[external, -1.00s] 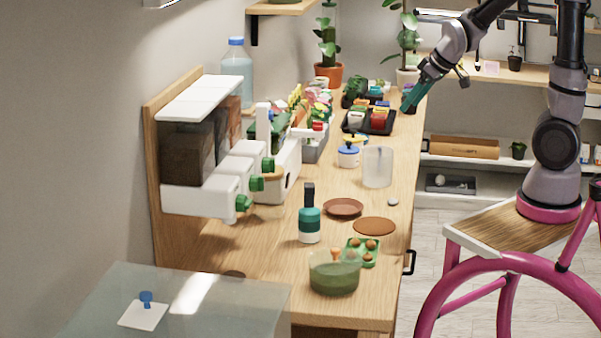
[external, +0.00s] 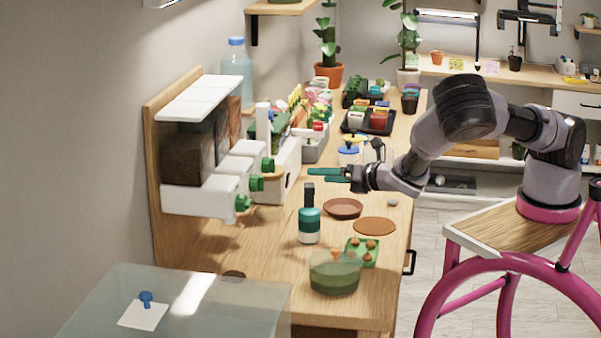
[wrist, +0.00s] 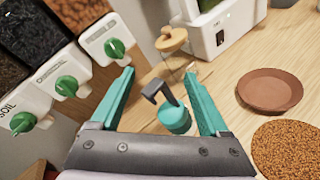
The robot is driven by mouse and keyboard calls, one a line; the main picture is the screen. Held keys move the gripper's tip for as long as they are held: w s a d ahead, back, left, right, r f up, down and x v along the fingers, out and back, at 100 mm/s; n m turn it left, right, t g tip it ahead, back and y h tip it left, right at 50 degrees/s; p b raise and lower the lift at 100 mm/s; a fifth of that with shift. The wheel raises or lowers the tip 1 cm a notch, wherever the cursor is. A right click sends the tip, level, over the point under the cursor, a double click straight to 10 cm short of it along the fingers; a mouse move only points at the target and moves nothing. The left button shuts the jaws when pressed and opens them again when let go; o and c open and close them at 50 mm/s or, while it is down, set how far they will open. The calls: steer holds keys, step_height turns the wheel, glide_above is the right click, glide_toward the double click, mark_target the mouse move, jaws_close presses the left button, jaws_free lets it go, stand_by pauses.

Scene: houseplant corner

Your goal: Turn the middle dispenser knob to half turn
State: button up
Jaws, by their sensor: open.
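The white dispenser (external: 190,201) is fixed to a wooden back panel at the left, with dark fills in its clear bins. Three green knobs stick out of its front. The middle knob (external: 257,184) shows between the other two; it is also in the wrist view (wrist: 67,86), left of my fingers. The near knob (external: 243,203) and far knob (external: 268,164) flank it. My gripper (external: 313,174) is open and empty, right of the knobs and apart from them, above the bench. Its teal fingers spread wide in the wrist view (wrist: 159,73).
A teal pump bottle (external: 309,228) stands close below my gripper. A terracotta saucer (external: 343,207), brown mat (external: 374,226), green seedling tray (external: 362,250) and green bowl (external: 335,276) lie on the bench. A glass-topped surface (external: 220,300) is at the front left.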

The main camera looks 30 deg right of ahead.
mark_target(257, 183)
steer(key=s+a+r+n+g+y, duration=0.2)
steer(key=s+a+n+y, duration=0.55)
steer(key=a+n, duration=0.3)
steer(key=x, duration=1)
steer(key=shift+n+h, duration=0.25)
steer(key=shift+c, duration=0.3)
jaws_close()
